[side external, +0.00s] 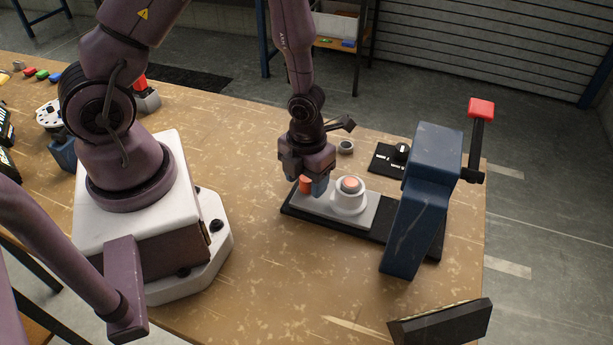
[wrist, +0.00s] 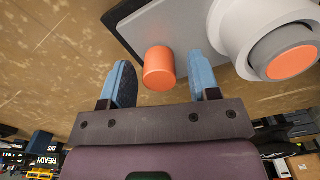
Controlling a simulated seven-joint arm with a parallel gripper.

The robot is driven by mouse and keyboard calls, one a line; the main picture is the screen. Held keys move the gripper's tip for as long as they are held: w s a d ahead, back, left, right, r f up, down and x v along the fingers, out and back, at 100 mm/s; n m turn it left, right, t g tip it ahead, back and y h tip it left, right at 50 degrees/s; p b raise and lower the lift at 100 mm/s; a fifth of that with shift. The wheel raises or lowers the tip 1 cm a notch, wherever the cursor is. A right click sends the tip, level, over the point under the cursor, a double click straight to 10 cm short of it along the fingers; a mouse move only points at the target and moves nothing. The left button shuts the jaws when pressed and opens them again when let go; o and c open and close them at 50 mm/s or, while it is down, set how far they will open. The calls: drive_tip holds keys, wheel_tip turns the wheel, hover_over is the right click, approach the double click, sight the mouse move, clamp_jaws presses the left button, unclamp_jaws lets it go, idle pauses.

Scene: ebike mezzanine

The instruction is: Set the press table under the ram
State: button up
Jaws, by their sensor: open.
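The press table is a light grey plate (side external: 326,208) lying on a long black base (side external: 345,232). An orange knob (side external: 305,184) stands near its left end, and a white ring-shaped holder (side external: 350,196) with an orange disc in it sits farther right. The dark blue press (side external: 421,195) with a red-topped lever (side external: 481,110) stands over the base's right end; its ram is hidden. My gripper (side external: 307,188) is over the knob end. In the wrist view its blue fingers (wrist: 163,80) are open, one on each side of the orange knob (wrist: 158,67), with gaps showing.
A dark wedge-shaped box (side external: 440,323) stands at the front right edge. Coloured items lie at the far left. The wooden table (side external: 270,275) is clear in front.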

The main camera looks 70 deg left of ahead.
sight(367, 207)
clamp_jaws()
drive_tip(key=w+d, duration=0.9)
unclamp_jaws()
drive_tip(key=shift+a, duration=0.1)
drive_tip(key=shift+s+a, duration=0.1)
drive_tip(key=shift+s, duration=0.05)
